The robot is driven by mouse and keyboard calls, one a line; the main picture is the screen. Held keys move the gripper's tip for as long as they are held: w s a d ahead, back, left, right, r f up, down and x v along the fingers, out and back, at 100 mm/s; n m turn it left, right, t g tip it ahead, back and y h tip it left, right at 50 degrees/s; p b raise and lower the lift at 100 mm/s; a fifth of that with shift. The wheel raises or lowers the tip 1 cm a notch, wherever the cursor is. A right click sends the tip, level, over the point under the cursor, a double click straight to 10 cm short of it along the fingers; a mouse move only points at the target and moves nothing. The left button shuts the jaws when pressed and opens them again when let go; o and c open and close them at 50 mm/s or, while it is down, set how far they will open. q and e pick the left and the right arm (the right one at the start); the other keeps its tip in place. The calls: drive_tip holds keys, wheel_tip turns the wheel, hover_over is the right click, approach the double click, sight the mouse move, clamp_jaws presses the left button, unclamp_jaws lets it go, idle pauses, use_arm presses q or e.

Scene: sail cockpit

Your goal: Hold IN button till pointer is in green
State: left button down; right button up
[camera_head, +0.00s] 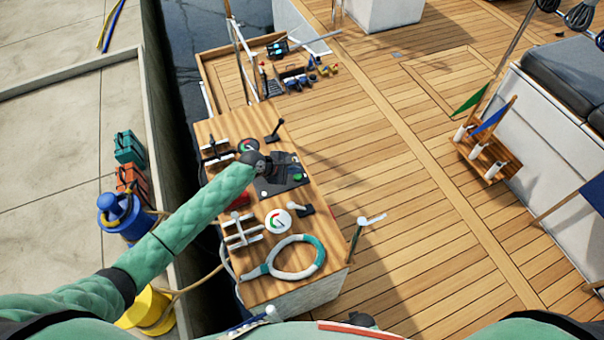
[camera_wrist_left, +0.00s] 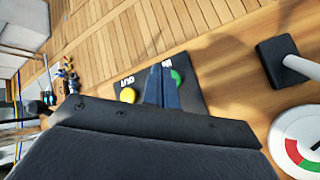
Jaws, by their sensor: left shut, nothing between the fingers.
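A black panel (camera_wrist_left: 190,92) on the wooden console carries a green button (camera_wrist_left: 176,77) beside the word IN and a yellow button (camera_wrist_left: 128,95) beside the word OUT. The panel also shows in the head view (camera_head: 268,188). My left gripper (camera_head: 283,172) is shut and empty over the panel. In the left wrist view its fingertips (camera_wrist_left: 160,68) are right beside the green button and partly cover it; I cannot tell whether they touch it. A round dial (camera_wrist_left: 290,138) with red and green sectors is cut off at the right; its pointer cannot be read clearly.
A black-based lever (camera_wrist_left: 280,62) stands between the panel and the dial. White cleats (camera_head: 242,230) and a teal-white rope ring (camera_head: 295,258) lie on the console (camera_head: 262,290). The wooden deck (camera_head: 400,200) to the right is mostly clear.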

use_arm(q)
drive_tip(key=shift+f, duration=0.15)
idle(0.6)
drive_tip(key=shift+f, duration=0.35)
drive_tip(key=shift+a+f, duration=0.1)
drive_tip(key=shift+f, duration=0.4)
idle(6.4)
